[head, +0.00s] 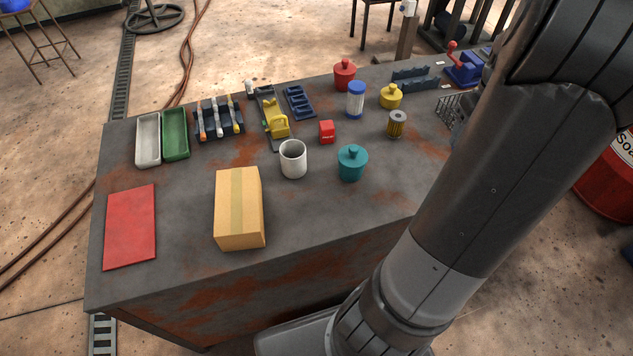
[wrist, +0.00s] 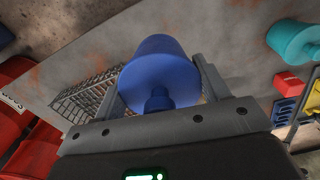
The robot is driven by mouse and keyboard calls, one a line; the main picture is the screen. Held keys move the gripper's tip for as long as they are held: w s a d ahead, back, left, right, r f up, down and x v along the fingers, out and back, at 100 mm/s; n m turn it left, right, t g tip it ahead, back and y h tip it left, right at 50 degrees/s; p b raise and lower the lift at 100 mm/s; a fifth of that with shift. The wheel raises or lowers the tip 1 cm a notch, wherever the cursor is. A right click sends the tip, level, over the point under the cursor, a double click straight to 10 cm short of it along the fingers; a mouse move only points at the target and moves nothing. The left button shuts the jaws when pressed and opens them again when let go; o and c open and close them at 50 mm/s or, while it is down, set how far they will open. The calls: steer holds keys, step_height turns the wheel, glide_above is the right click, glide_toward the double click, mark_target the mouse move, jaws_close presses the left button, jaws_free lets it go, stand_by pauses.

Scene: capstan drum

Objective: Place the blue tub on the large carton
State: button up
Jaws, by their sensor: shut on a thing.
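The large carton (head: 238,208) is a tan box with a tape strip, standing near the front edge of the workbench. Its top is bare. In the wrist view, the blue tub (wrist: 160,68) with a knob lies between the two fingers of my gripper (wrist: 163,84), which is shut on it. The tub is not visible in the head view. My gripper is also out of sight there; my arm crosses the right side.
The bench (head: 180,262) also holds a red mat (head: 130,226), a white mug (head: 293,159), a teal tub (head: 352,164), a red tub (head: 344,74) and a yellow tub (head: 391,96). A wire basket (wrist: 88,100) shows beside my gripper. Bare bench surrounds the carton.

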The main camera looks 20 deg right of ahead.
steer(key=w+a+r+n, duration=0.25)
steer(key=w+a, duration=0.45)
steer(key=a, duration=0.4)
steer(key=w+a+r+n, duration=0.1)
steer(key=a+r+n, duration=0.15)
steer(key=a, duration=0.75)
steer(key=w+a+r+n, duration=0.1)
steer(key=a+n, duration=0.2)
steer(key=a, duration=0.8)
steer(key=n, duration=0.3)
glide_above(237, 199)
step_height(237, 199, down, 6)
steer(key=shift+a+f, duration=0.1)
steer(key=shift+f, duration=1.85)
steer(key=shift+f, duration=0.15)
steer(key=o, duration=1.2)
